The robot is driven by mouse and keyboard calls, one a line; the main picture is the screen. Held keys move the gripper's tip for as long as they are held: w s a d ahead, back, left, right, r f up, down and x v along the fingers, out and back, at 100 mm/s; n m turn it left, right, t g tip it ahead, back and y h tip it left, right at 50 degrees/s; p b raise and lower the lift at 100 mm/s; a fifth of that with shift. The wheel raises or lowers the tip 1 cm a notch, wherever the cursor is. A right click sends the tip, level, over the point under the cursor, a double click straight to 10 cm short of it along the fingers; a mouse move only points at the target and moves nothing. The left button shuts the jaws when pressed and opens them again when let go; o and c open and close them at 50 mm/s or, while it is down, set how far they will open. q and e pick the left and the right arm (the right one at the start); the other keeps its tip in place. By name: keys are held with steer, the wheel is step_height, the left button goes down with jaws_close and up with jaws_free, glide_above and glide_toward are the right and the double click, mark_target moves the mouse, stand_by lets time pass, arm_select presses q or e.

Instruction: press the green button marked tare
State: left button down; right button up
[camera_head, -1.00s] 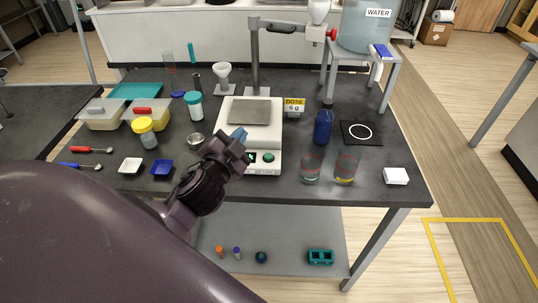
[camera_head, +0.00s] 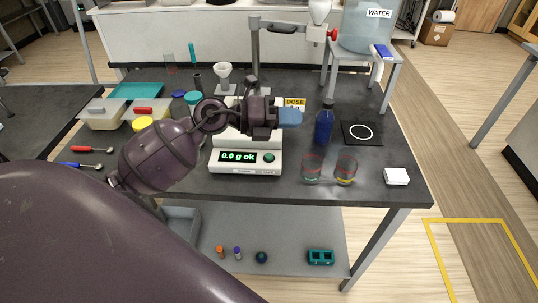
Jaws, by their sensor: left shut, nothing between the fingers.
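The white balance (camera_head: 226,165) stands on the dark bench. Its lit display (camera_head: 238,157) reads "0.0 g ok". The round green button (camera_head: 269,158) is on the front panel, right of the display, with nothing over it in this view. Any marking on it is too small to read. My left gripper (camera_head: 290,117) has blue fingertips, is shut and empty, and points right. It appears above and right of the button, apart from it, and its arm hides most of the weighing pan. My right gripper is not in view.
The yellow dose sign (camera_head: 294,102) is partly covered by my left fingertips. A blue bottle (camera_head: 324,126) stands just right of them. Two glass beakers (camera_head: 312,170) stand right of the balance. A metal stand (camera_head: 254,50) rises behind. The bench front before the balance is clear.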

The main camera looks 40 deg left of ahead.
arm_select(q)
steer(key=w+a+f+m+g+y, duration=0.2)
steer(key=a+f+m+g+y, duration=0.1)
steer(key=a+y, duration=0.3)
steer(key=shift+w+a+f+g, duration=0.15)
steer(key=shift+a+f+g, duration=0.35)
steer(key=shift+a+g, duration=0.35)
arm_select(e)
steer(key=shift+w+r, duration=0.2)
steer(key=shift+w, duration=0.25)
arm_select(q)
steer(key=shift+d, duration=0.1)
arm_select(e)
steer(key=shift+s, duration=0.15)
